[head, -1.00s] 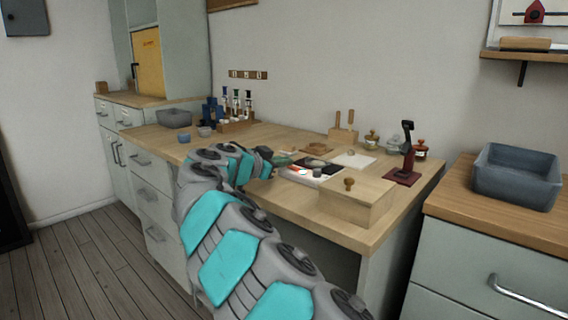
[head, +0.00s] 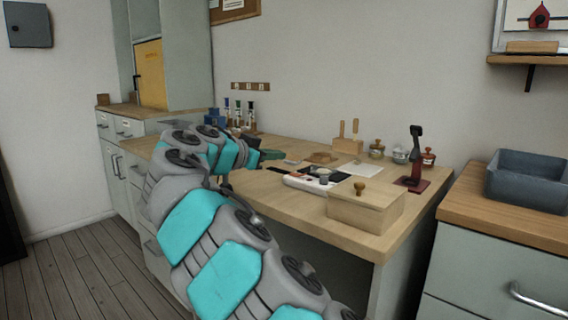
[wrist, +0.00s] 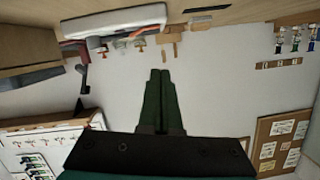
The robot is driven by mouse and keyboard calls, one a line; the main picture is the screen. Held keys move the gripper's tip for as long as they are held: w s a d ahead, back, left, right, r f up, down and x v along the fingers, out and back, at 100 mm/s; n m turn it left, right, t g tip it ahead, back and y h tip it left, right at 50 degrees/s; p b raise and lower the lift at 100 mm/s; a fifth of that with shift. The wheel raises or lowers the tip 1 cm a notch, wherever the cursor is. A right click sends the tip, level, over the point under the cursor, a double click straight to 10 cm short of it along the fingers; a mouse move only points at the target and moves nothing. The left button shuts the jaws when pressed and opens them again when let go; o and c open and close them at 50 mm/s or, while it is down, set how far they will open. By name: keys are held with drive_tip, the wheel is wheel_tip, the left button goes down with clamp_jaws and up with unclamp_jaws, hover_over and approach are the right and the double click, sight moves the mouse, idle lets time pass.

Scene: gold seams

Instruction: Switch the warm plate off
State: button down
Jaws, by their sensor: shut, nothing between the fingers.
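The warm plate (head: 298,183) is a low white unit on the wooden worktop, left of the wooden box. It has a dark top, and a small grey cylinder stands at its front right. Its switch is too small to make out. In the wrist view a white body (wrist: 112,20) at the top edge looks like the same unit. My gripper (head: 276,155) is above the worktop, behind and left of the warm plate and apart from it. In the wrist view my gripper (wrist: 159,74) shows dark green fingers shut together, with nothing between them.
A lidded wooden box (head: 365,208) stands right of the warm plate. A tool on a dark red base (head: 411,184), several small jars and a wooden block with handles (head: 348,145) stand behind. A grey bin (head: 525,180) is on the right counter. The worktop's front left is clear.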

drive_tip(key=v, duration=0.5)
drive_tip(key=shift+a, duration=0.1)
